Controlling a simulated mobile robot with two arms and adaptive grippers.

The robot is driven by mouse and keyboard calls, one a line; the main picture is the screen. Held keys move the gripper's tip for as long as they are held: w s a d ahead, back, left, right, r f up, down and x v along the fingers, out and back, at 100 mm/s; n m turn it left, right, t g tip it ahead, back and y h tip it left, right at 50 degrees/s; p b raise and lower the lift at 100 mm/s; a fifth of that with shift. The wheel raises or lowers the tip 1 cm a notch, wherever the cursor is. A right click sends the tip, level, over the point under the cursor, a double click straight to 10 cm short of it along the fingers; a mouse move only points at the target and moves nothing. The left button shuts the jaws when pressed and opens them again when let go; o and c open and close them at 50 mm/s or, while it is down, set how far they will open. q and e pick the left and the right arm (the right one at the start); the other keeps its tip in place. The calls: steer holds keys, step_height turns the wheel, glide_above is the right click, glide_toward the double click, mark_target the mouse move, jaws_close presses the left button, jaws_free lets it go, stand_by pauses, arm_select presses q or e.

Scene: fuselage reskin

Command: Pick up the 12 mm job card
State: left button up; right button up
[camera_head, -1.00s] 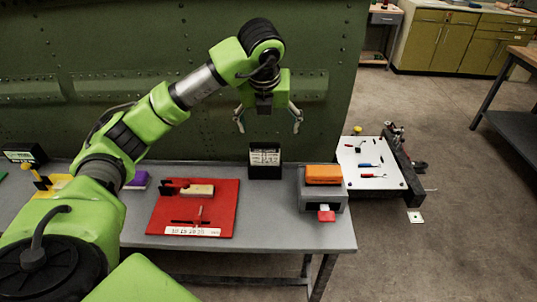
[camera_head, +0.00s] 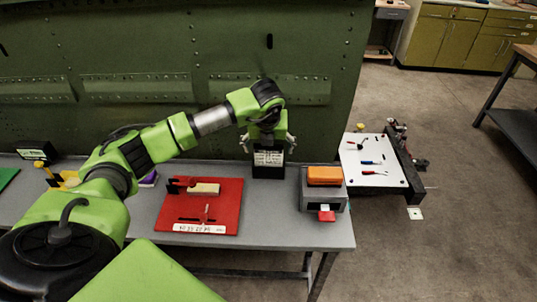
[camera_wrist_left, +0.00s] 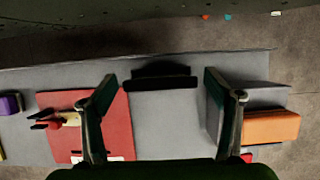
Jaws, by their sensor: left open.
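A white printed card (camera_head: 268,158), apparently the job card, stands upright in a black holder (camera_head: 268,172) at the back of the grey bench. Its print is too small to read, so I cannot confirm the 12 mm marking. My left gripper (camera_head: 268,144) is open just above the card, pointing down, with one finger to each side. In the left wrist view the black holder (camera_wrist_left: 160,83) shows between and beyond the two spread fingers (camera_wrist_left: 158,88). The card face is hidden in that view. My right gripper is not in view.
A red board (camera_head: 218,222) with a tan block lies left of the holder on the bench (camera_head: 285,232). A grey box (camera_head: 322,194) with an orange top (camera_head: 324,175) stands to the right. The green riveted fuselage panel (camera_head: 200,60) rises close behind.

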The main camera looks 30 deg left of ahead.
arm_select(q)
steer(key=shift+w+a+f, duration=0.1)
steer(key=shift+w+f, duration=0.05)
steer(key=shift+f, duration=0.3)
steer(key=shift+r, duration=0.1)
steer(key=c, duration=1.2)
